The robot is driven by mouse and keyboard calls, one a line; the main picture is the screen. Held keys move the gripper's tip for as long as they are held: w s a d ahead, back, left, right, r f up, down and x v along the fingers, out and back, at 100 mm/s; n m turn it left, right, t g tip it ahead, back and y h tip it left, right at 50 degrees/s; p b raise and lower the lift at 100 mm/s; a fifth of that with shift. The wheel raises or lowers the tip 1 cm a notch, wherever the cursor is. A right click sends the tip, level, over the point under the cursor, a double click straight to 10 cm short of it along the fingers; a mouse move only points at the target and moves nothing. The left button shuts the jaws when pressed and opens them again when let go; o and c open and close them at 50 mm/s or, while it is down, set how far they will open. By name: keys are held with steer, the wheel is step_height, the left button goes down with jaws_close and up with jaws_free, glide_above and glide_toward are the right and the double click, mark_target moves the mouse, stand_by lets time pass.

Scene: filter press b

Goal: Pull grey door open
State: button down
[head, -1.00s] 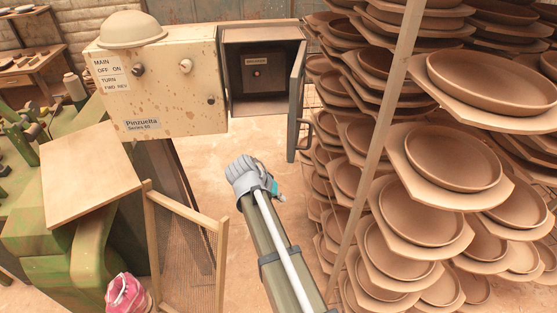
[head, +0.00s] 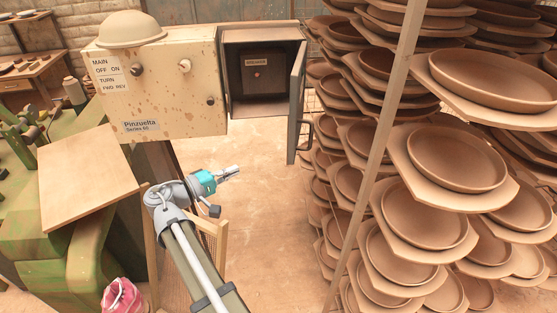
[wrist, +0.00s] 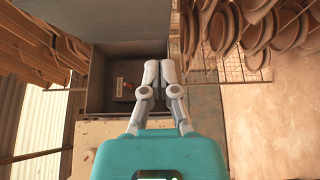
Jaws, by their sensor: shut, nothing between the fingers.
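The grey door (head: 297,95) stands swung open on the right side of a grey box (head: 228,75), about square to its front. Its dark handle (head: 304,133) is near the lower end of the door's outer side. A dark panel with a small red-orange light (head: 257,75) shows inside the box. My gripper (head: 236,170) is in front of and below the box, left of the door, apart from both. In the wrist view my gripper (wrist: 160,66) is shut and empty, with the open box (wrist: 110,60) beyond it.
A beige control cabinet (head: 155,90) adjoins the box on the left, with a tilted wooden board (head: 88,175) below it. Racks of brown plates (head: 455,155) and a pole (head: 380,140) stand close on the right. Floor between is clear.

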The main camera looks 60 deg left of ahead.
stand_by(0.4)
steer(key=w+d, duration=0.1)
steer(key=w, duration=1.2)
steer(key=shift+d, duration=0.15)
steer(key=shift+d, duration=0.1)
stand_by(0.3)
